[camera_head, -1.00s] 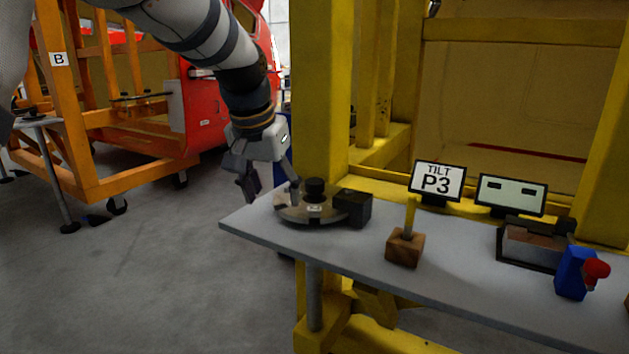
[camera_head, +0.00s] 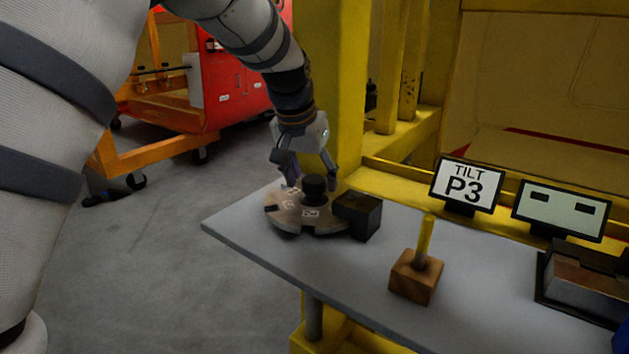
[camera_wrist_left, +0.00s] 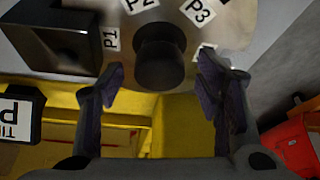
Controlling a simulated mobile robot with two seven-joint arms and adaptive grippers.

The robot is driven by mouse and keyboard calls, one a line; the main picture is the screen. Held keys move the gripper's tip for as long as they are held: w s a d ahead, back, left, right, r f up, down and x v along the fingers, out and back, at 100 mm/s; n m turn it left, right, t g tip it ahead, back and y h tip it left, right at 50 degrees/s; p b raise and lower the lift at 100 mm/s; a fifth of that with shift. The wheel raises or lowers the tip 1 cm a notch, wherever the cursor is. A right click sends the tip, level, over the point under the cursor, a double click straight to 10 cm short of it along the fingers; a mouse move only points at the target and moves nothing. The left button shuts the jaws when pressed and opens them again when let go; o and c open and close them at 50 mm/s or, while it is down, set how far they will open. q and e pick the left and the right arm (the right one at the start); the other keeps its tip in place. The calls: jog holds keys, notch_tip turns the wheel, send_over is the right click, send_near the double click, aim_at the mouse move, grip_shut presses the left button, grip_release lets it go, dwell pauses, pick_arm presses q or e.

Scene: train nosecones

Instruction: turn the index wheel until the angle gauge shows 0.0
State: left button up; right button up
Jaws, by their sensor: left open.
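The index wheel (camera_head: 292,218) is a round metal disc with white labels and a black centre knob (camera_head: 314,188), lying flat near the table's left end. In the left wrist view, labels P1, P2 and P3 show on the wheel (camera_wrist_left: 180,20). My left gripper (camera_head: 311,182) points down at the wheel. Its fingers are open, one on each side of the knob (camera_wrist_left: 160,58), with no clear grip on it. One screen (camera_head: 468,185) reads TILT P3. The screen beside it (camera_head: 560,209) shows two dark bars and no readable number; I see no 0.0. My right gripper is not in view.
A black block (camera_head: 358,214) sits against the wheel's right side. A wooden block with a yellow peg (camera_head: 415,277) stands on the grey table (camera_head: 270,250). A dark-framed box (camera_head: 590,280) is at the right. A yellow post (camera_head: 345,90) rises behind the wheel.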

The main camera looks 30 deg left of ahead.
pick_arm(q)
jog(key=shift+x, duration=0.8)
